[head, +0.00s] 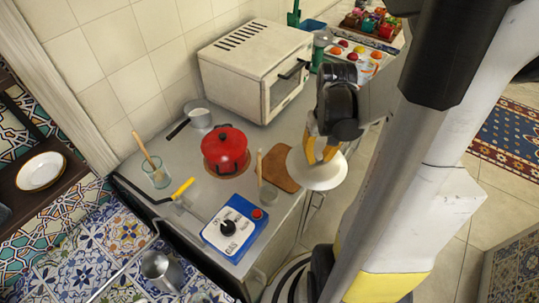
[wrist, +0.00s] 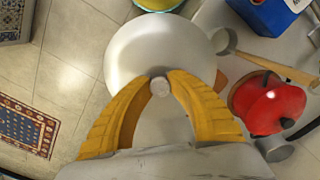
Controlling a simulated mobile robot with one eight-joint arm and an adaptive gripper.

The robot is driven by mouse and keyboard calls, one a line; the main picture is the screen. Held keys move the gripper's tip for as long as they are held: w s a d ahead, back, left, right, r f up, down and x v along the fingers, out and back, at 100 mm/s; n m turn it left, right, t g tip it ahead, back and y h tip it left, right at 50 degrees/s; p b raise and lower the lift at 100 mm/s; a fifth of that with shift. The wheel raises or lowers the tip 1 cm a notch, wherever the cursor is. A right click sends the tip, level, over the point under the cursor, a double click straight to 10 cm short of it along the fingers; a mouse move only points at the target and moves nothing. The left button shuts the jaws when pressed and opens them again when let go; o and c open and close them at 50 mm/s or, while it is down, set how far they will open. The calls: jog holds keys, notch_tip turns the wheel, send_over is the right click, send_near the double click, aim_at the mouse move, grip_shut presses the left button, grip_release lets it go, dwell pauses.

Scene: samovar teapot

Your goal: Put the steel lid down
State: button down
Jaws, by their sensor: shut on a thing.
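The steel lid (head: 318,178) is a pale round disc over the counter's front edge, overlapping the right end of the brown board (head: 276,168) in the head view. In the wrist view the lid (wrist: 160,45) faces me with its small round knob (wrist: 160,86) at the centre. My gripper (head: 322,152) is above the lid. Its yellow fingers are shut on the knob, one on each side, as the wrist view shows my gripper (wrist: 159,84) closely. The lid's height above the board cannot be told.
A red lidded pot (head: 225,150) stands left of the board. Nearby are a blue gas box (head: 234,228), a glass with a wooden spoon (head: 155,175) and a small steel pan (head: 198,113). A white oven (head: 252,70) stands behind. Little bare counter (head: 285,132) shows before the oven.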

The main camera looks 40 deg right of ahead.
jog(key=w+f+b, duration=0.1)
jog(key=w+f, duration=0.1)
jog(key=w, duration=0.1)
jog(key=w+a+f+b, duration=0.1)
jog(key=w+f, duration=0.1)
jog(key=w, duration=0.2)
jog(key=w+f+b, duration=0.1)
jog(key=w+f, duration=0.2)
jog(key=w, duration=0.1)
jog(key=shift+w+a+b, duration=0.2)
jog(key=shift+b, duration=0.1)
jog(key=shift+f+b, duration=0.85)
jog(key=shift+f, duration=1.15)
jog(key=shift+f, duration=0.15)
jog(key=c, duration=1.3)
grip_release()
